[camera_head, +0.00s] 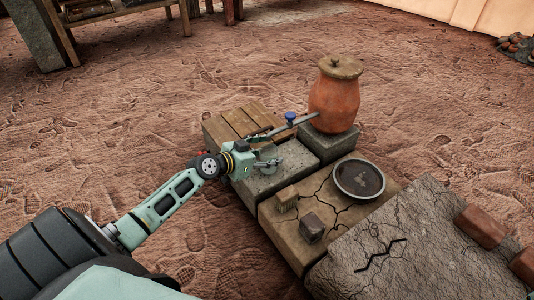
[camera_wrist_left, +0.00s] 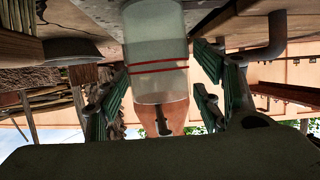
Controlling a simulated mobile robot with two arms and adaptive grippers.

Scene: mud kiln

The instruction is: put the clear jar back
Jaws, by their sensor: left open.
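The clear jar (camera_wrist_left: 155,55) fills the middle of the left wrist view, which appears upside down. It is see-through, with two thin red lines around it, and seems to stand on a grey stone surface (camera_wrist_left: 92,14). My left gripper (camera_wrist_left: 163,80) is open, with green-padded fingers on either side of the jar and visible gaps. In the head view my left gripper (camera_head: 262,160) is low over the grey stone block (camera_head: 290,168). I cannot make out the jar clearly there. My right gripper is not in view.
A lidded orange clay pot (camera_head: 335,100) stands on a stone block just beyond the gripper. A round dark dish (camera_head: 359,179) and two small blocks (camera_head: 287,198) (camera_head: 311,228) sit on the cracked slab nearby. A wooden slatted top (camera_head: 238,122) is behind. Bare ground lies left.

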